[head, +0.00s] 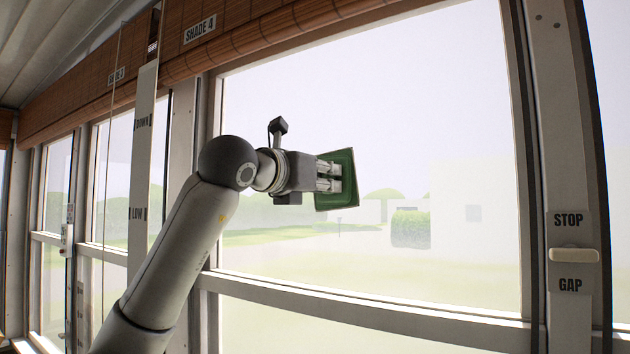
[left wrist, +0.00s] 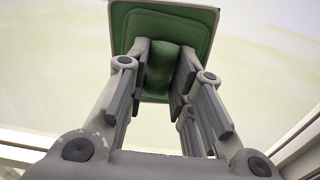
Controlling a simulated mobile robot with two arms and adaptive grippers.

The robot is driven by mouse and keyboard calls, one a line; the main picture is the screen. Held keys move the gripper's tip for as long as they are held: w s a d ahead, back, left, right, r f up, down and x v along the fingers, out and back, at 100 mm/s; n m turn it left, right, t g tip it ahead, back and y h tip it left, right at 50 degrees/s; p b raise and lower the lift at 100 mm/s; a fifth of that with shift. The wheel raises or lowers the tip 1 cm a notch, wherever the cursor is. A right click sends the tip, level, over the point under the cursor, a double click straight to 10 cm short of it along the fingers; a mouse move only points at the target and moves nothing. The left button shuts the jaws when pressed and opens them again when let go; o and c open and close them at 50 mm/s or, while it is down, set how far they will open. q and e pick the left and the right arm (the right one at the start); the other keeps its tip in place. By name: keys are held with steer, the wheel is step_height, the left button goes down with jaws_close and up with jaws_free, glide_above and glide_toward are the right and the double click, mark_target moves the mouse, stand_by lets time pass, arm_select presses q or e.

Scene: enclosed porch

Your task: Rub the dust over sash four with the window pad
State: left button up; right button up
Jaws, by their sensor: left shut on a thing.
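The window pad (head: 346,168) is green with a pale edge. My left gripper (head: 330,177) is shut on it and holds it in front of the large upper pane under the SHADE 4 label. In the left wrist view the fingers (left wrist: 163,80) close on the pad's green grip, and the pad's plate (left wrist: 190,18) spreads beyond them. Whether the pad touches the glass cannot be told. The sash four pane (head: 440,110) looks hazy and whitish; separate dust patches are hard to make out. My right gripper is not in view.
A rolled bamboo shade (head: 260,38) hangs along the top. A post on the right carries STOP and GAP labels and a pale catch (head: 574,255). A strip marked DOWN and LOW (head: 142,170) stands left of my arm. A rail (head: 350,308) runs below the pane.

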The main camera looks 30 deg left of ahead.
mark_target(349, 179)
arm_select(q)
steer(key=shift+s+d+b, duration=0.1)
steer(key=shift+d+b, duration=0.25)
steer(key=shift+d, duration=1.5)
steer(key=a+p, duration=0.1)
steer(key=a, duration=1)
steer(key=shift+w+a+p, duration=0.35)
steer(key=shift+w+p, duration=0.05)
steer(key=shift+w, duration=0.05)
steer(key=shift+s+a+b, duration=0.15)
steer(key=shift+s+b, duration=0.85)
steer(key=shift+s, duration=1.9)
